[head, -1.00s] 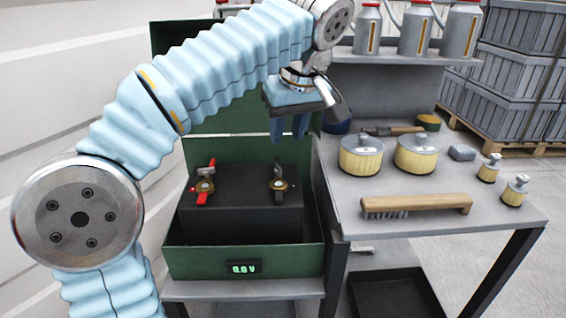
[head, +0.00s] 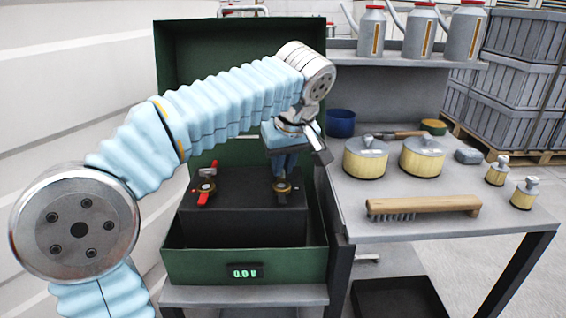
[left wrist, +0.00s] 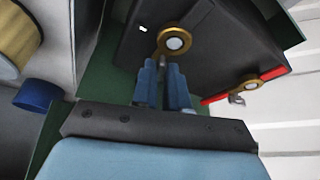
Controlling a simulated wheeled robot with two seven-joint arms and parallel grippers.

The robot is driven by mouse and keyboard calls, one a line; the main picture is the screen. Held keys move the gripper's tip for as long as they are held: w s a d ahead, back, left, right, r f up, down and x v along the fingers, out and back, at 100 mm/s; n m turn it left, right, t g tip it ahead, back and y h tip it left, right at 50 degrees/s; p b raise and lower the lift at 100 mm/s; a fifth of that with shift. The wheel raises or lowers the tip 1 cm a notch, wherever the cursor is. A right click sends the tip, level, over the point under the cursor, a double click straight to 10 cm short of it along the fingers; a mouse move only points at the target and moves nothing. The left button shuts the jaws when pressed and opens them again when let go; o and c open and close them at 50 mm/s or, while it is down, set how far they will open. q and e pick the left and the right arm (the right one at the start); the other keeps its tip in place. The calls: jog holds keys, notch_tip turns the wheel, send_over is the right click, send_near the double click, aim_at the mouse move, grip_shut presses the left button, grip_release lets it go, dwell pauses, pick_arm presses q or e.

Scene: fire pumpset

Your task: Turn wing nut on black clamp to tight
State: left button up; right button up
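The black clamp (head: 281,187) sits on the right side of the dark battery's top (head: 245,200), with a brass ring. The ring also shows in the left wrist view (left wrist: 174,43). My left gripper (head: 281,167) points down right over the black clamp. In the left wrist view its two blue fingers (left wrist: 163,80) are a little apart, with a small grey piece, likely the wing nut (left wrist: 162,60), between their tips. I cannot tell whether they touch it. The red clamp (head: 204,189) is on the battery's left side. My right gripper is not in view.
The battery stands in an open green case (head: 245,264) with a raised lid and a display reading 0.0 V. A grey table (head: 450,225) at right holds a brush (head: 424,204), yellow-sided tins (head: 365,158) and a blue cup (head: 340,123).

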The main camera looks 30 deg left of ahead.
pick_arm(q)
grip_shut()
jog(key=shift+m, duration=0.3)
jog(key=m, duration=0.2)
jog(key=m+t+h, duration=0.1)
jog(key=shift+s+a+m+p, duration=0.15)
jog(key=shift+a+m+p, duration=0.05)
jog(key=shift+m+p, duration=0.2)
jog(key=m+h, duration=0.1)
jog(key=m, duration=0.1)
jog(key=m+h+p, duration=0.1)
jog(key=m, duration=0.1)
jog(key=shift+a+r+t, duration=0.1)
jog(key=shift+a+t, duration=0.1)
jog(key=shift+t, duration=0.2)
jog(key=m+h+p, duration=0.1)
jog(key=m, duration=0.1)
jog(key=m+p, duration=0.1)
jog(key=m, duration=0.1)
jog(key=m+h+p, duration=0.1)
jog(key=m, duration=0.1)
jog(key=shift+a+m+g+h, duration=0.3)
jog(key=shift+m, duration=0.1)
jog(key=shift+a+m+g+h+p, duration=0.1)
jog(key=shift+m+g+h+p, duration=0.3)
jog(key=shift+m, duration=0.7)
jog(key=shift+a+m+g+h+p, duration=0.15)
jog(key=shift+m+p, duration=0.4)
jog(key=shift+m, duration=0.55)
